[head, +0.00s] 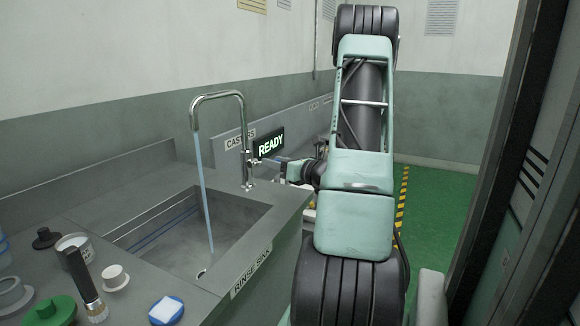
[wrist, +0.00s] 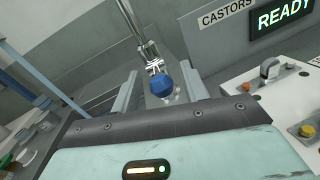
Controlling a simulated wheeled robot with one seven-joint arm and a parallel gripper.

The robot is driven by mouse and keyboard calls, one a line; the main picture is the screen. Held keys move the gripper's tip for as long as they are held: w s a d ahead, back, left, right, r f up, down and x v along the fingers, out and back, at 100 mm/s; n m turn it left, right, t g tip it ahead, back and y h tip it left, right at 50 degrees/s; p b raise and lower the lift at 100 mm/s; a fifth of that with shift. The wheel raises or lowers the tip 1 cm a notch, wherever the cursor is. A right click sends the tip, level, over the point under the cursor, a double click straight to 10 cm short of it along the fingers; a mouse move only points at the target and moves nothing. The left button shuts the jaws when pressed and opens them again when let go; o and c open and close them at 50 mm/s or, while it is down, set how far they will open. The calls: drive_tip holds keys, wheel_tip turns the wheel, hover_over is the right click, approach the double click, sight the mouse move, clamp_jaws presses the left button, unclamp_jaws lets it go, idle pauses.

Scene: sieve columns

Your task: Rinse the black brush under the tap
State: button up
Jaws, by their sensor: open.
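The tap (head: 240,130) arches over the rinse sink (head: 150,215), and a stream of water (head: 203,190) runs from its spout into the basin. In the wrist view a faceted blue knob (wrist: 162,84) sits on the metal tap fitting. My gripper (wrist: 161,88) is open, with one finger on each side of the knob; I cannot tell whether they touch it. In the head view my gripper (head: 275,162) is small and partly hidden beside the tap.
A green knobbed piece (head: 50,312), a white knobbed piece (head: 115,278), a jar (head: 74,245) and a blue-and-white block (head: 166,310) crowd the near-left counter. A lit READY sign (head: 269,142) stands behind the tap. Green floor (head: 438,210) is open at right.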

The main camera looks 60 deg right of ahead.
drive_tip(key=s+a, duration=0.3)
drive_tip(key=s, duration=1.4)
drive_tip(key=shift+a+b, duration=0.15)
drive_tip(key=shift+b, duration=0.25)
drive_tip(key=shift+w, duration=0.1)
drive_tip(key=shift+c, duration=0.2)
